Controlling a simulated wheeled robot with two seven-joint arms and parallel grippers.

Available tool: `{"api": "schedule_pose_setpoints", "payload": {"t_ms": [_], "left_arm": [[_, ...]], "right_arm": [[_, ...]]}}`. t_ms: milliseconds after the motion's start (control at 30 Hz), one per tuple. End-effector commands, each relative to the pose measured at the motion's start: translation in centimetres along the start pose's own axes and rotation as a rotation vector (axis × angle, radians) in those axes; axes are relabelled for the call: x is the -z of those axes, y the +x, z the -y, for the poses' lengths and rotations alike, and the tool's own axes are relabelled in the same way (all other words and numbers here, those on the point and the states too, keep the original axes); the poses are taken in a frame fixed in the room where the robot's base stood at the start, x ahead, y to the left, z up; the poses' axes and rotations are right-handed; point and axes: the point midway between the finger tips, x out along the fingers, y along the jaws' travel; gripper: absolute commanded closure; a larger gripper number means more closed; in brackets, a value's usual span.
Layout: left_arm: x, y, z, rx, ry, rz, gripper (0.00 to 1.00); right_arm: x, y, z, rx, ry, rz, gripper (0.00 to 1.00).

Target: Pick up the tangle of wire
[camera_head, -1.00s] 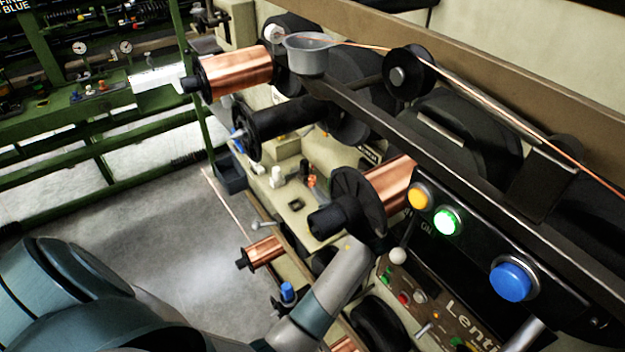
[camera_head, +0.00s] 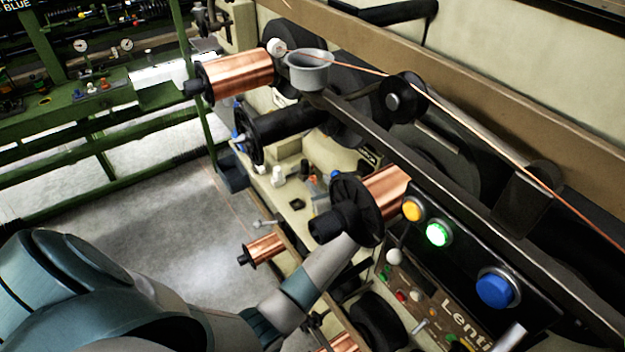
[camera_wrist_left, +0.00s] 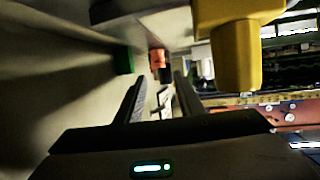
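I cannot clearly make out a tangle of wire. A small orange-copper thing (camera_wrist_left: 157,58) shows beyond my fingertips in the left wrist view, too small and blurred to name with certainty. A small orange spot also shows on the machine ledge in the head view, partly hidden by a black spool flange. My left gripper (camera_wrist_left: 159,82) is open, its two dark fingers apart with nothing held between them. In the head view my left arm reaches up from the bottom, and its gripper is hidden behind the flange. My right gripper is not in view.
Copper spools (camera_head: 238,75) and a smaller one (camera_head: 264,250) stick out from the machine. A grey cup (camera_head: 308,72) sits near a taut copper wire (camera_head: 480,130). The button panel (camera_head: 465,255) is at right. A yellow part (camera_wrist_left: 237,50) is close to my left wrist. Grey floor is clear at left.

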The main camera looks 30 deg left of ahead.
Motion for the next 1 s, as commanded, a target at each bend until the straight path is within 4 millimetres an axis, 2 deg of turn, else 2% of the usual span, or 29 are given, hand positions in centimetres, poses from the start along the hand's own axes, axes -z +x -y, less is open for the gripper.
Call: {"api": "schedule_pose_setpoints", "payload": {"t_ms": [200, 433, 967, 1000], "left_arm": [[-0.2, 2.0, -0.1, 0.002, 0.005, 0.0, 0.66], [-0.5, 3.9, -0.2, 0.001, 0.003, 0.0, 0.66], [-0.6, 4.2, -0.2, 0.0, 0.001, 0.001, 0.66], [-0.6, 4.2, -0.2, 0.0, 0.001, 0.001, 0.7]], "right_arm": [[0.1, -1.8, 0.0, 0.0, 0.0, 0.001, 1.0], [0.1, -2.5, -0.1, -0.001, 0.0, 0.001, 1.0], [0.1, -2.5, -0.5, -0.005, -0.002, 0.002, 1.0], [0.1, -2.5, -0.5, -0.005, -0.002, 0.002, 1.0]]}}
